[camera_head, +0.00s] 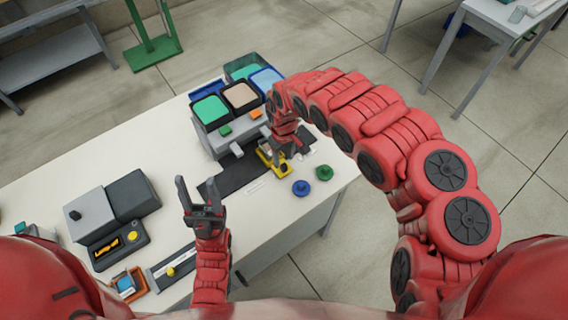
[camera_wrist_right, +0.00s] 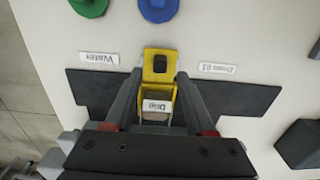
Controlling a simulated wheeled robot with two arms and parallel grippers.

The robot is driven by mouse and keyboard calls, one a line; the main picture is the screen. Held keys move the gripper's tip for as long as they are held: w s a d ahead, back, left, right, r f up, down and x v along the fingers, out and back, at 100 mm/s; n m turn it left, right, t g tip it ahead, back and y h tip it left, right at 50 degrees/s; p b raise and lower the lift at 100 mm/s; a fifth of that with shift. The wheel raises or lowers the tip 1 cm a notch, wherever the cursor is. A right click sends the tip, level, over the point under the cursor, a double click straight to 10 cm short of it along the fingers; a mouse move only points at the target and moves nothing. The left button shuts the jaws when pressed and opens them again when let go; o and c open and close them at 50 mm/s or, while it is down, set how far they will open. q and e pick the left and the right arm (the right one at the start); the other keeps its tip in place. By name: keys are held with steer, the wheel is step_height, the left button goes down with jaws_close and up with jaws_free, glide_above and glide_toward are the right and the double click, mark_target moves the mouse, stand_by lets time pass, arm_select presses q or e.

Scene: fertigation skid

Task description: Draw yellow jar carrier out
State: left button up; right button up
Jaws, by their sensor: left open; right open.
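The yellow jar carrier (camera_head: 272,163) is at the front of the grey skid unit on the white table. In the right wrist view the carrier (camera_wrist_right: 160,62) has a dark opening at its outer end and a label reading "Drip". My right gripper (camera_head: 284,152) is over it; in the right wrist view the open fingers (camera_wrist_right: 159,76) lie one on each side of the carrier. I cannot tell whether they touch it. My left gripper (camera_head: 198,192) is open and empty, fingers pointing up, above the table's front part, away from the carrier.
A blue knob (camera_head: 301,188) and a green knob (camera_head: 324,172) stand near the carrier. Green, beige and blue-topped containers (camera_head: 240,96) sit on the skid unit. A dark grey device (camera_head: 113,215) stands at the left. The table between is mostly clear.

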mark_target(284, 165)
step_height(284, 165, down, 2)
steer(key=shift+s+f, duration=0.1)
steer(key=shift+f, duration=0.75)
jaws_close()
stand_by(1.0)
